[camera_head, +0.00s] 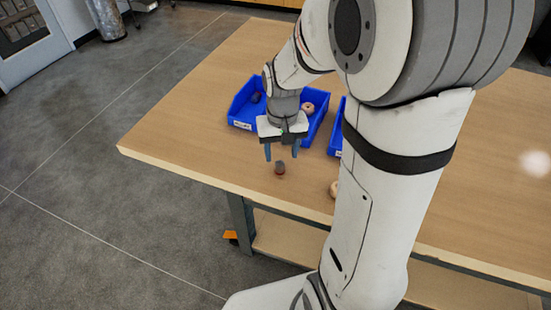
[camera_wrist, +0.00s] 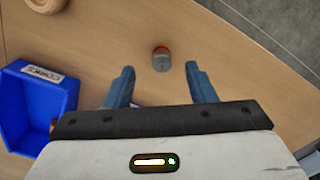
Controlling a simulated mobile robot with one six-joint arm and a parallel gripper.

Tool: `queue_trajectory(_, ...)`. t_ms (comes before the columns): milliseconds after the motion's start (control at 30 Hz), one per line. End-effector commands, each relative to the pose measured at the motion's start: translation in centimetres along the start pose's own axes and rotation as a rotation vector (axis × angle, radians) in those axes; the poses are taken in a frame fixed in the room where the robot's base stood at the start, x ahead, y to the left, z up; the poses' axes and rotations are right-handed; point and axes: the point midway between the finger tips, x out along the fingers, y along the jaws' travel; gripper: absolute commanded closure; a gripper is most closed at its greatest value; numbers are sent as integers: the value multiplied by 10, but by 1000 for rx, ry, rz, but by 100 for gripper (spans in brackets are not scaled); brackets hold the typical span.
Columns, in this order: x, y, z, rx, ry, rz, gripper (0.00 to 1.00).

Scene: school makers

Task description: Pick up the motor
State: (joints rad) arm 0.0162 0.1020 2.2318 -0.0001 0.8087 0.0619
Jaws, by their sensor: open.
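The motor (camera_head: 280,168) is a small dark grey and reddish-brown piece standing on the wooden table near its front edge. In the wrist view, the motor (camera_wrist: 161,60) shows a grey body with an orange-red part at its far end. My gripper (camera_head: 281,152) is open and empty, pointing down above the motor. In the wrist view, the two blue fingers of my gripper (camera_wrist: 160,70) are spread, with the motor between and slightly beyond their tips. The fingers do not touch it.
A blue bin (camera_head: 240,124) behind my gripper holds a dark item (camera_head: 256,97) and a tan round item (camera_head: 308,108). Another blue bin (camera_head: 335,142) is partly hidden by my arm. A tan round object (camera_head: 333,189) lies on the table to the right. Table around the motor is clear.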

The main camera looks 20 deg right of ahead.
Motion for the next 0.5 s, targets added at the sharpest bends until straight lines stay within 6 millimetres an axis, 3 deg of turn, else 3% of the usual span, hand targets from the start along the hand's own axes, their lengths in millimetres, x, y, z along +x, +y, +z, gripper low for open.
queue_trajectory(500,53,-2,-11,-2,-1,0,50)
